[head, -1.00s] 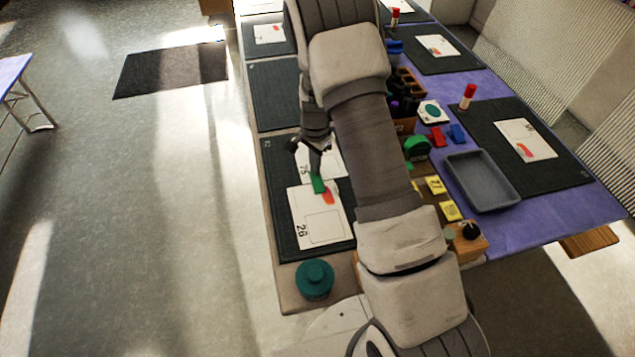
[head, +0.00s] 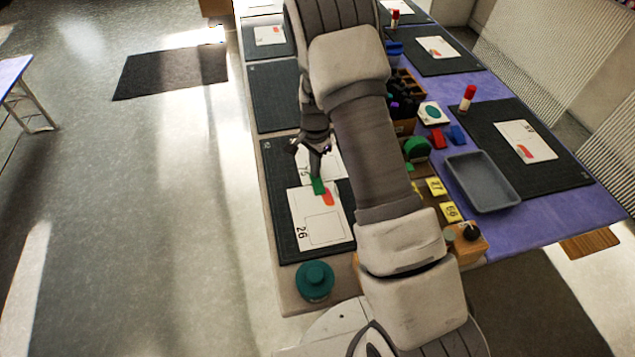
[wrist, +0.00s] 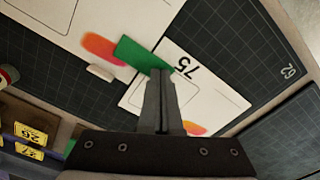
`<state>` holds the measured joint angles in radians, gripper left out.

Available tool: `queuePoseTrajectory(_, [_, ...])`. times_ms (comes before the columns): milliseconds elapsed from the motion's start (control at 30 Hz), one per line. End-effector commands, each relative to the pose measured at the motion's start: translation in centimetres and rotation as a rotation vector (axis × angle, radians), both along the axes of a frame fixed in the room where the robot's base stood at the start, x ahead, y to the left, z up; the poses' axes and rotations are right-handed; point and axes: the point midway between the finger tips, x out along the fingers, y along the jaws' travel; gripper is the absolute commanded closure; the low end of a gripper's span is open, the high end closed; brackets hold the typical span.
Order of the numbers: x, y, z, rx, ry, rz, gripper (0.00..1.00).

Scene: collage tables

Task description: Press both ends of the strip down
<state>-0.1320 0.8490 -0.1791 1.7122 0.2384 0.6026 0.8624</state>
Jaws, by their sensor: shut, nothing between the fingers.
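The green strip (wrist: 143,54) lies across the edges of two white cards, card 26 (head: 308,216) and card 75 (wrist: 178,78). The strip also shows in the head view (head: 319,187), partly behind my gripper. My gripper (wrist: 161,76) points down with its fingers together and empty. Its tips are at the strip's end on the card 75 side, and seem to touch it. The strip's other end, on card 26 beside a red-orange patch (wrist: 98,45), is free of my gripper. I cannot tell whether either end lies fully flat.
Both cards lie on a dark gridded mat (head: 287,243). A teal round container (head: 315,281) stands near the table's front corner. Yellow number tags (head: 451,211), a green round thing (head: 418,148) and a grey tray (head: 481,182) are to the right of my arm. A small pale piece (wrist: 100,72) lies near the strip.

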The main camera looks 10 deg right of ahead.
Motion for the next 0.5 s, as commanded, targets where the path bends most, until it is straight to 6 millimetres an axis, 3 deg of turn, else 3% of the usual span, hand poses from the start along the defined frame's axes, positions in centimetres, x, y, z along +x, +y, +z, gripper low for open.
queuePoseTrajectory(500, [0.0,0.0,4.4,0.000,-0.001,0.000,1.00])
